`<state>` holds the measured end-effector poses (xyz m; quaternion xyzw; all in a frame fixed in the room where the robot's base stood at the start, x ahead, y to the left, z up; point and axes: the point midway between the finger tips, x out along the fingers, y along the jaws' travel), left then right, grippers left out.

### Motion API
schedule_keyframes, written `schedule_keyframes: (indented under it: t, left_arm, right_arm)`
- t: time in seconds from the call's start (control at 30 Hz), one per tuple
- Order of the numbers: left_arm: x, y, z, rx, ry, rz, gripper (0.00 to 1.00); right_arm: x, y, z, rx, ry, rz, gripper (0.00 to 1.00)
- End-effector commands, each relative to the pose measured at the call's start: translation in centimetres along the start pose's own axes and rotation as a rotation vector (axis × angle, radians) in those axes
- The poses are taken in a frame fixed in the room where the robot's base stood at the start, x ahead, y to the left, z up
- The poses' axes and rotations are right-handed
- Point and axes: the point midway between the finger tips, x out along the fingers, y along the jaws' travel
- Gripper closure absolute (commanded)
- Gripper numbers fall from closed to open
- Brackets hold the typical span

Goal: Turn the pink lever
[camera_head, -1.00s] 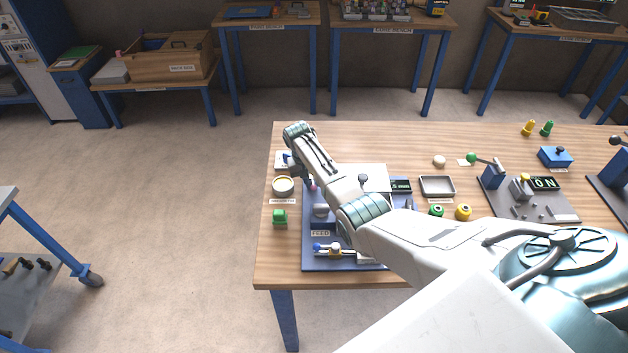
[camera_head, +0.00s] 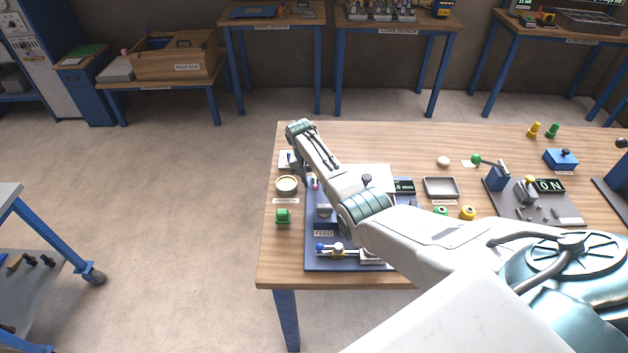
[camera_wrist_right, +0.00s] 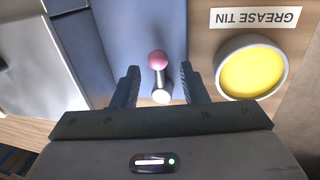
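The pink lever (camera_wrist_right: 157,61) shows in the right wrist view as a pink ball above a pale round end. It lies between the two fingers of my right gripper (camera_wrist_right: 159,84), with a gap on each side. The right gripper is open. In the head view a small bit of the pink lever (camera_head: 315,184) shows beside my right arm at the left part of the blue machine base (camera_head: 345,263). There the right gripper's fingers are mostly hidden behind its own wrist. My left gripper is in neither view.
The grease tin (camera_head: 287,185) stands close to the right gripper; its yellow content (camera_wrist_right: 252,72) shows in the wrist view. A grey tray (camera_head: 441,187) lies to the right.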

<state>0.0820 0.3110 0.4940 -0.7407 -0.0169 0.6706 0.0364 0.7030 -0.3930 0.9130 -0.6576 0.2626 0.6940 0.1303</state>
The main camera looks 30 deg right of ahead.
Motion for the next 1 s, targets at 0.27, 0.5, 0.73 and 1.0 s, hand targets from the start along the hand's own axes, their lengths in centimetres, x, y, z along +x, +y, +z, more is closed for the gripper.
schedule_keyframes:
  t: [0.27,0.5,0.73,1.0]
  left_arm:
    - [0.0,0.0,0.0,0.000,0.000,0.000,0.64]
    - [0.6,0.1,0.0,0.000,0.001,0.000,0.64]
    - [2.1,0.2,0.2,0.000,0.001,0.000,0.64]
    - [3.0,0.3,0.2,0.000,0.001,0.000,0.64]
  right_arm:
    - [0.1,0.0,0.1,-0.001,-0.002,0.001,0.60]
    - [-2.2,-0.1,0.0,-0.001,0.002,-0.001,0.60]
    - [-6.9,-0.2,-0.1,-0.001,0.003,-0.001,0.60]
    - [-10.3,-0.1,0.0,0.000,0.000,0.000,0.60]
